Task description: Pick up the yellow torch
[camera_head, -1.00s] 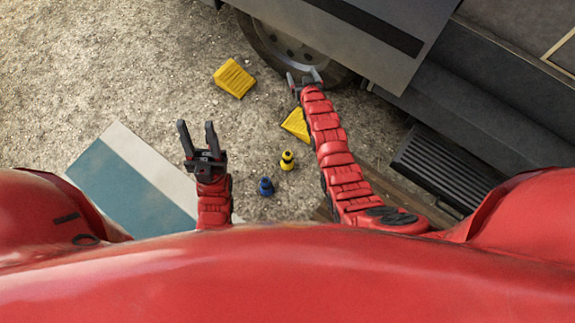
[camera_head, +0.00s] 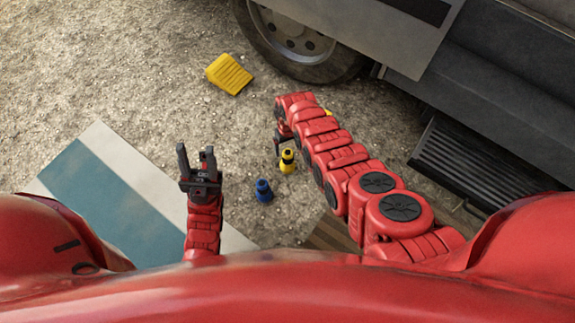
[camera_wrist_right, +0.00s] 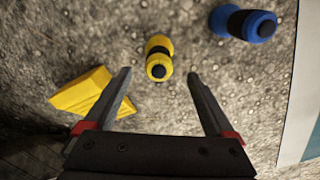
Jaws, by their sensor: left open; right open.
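The yellow torch (camera_head: 287,162), with a dark band and dark end, stands on the gravel in the head view, close to my right gripper (camera_head: 281,146). In the right wrist view the torch (camera_wrist_right: 158,58) is ahead of my right gripper (camera_wrist_right: 160,82), roughly centred between the open fingers and just beyond their tips. The right gripper holds nothing; in the head view the arm partly hides it. My left gripper (camera_head: 196,158) is open and empty, pointing away from me, left of the torch.
A blue torch (camera_head: 263,190) stands near the yellow one, also in the right wrist view (camera_wrist_right: 243,23). One yellow chock (camera_head: 229,74) lies farther off; another (camera_wrist_right: 92,93) is beside the right gripper. A teal-and-white board (camera_head: 115,195) lies left. The van's wheel (camera_head: 300,42) and step (camera_head: 480,160) bound the right.

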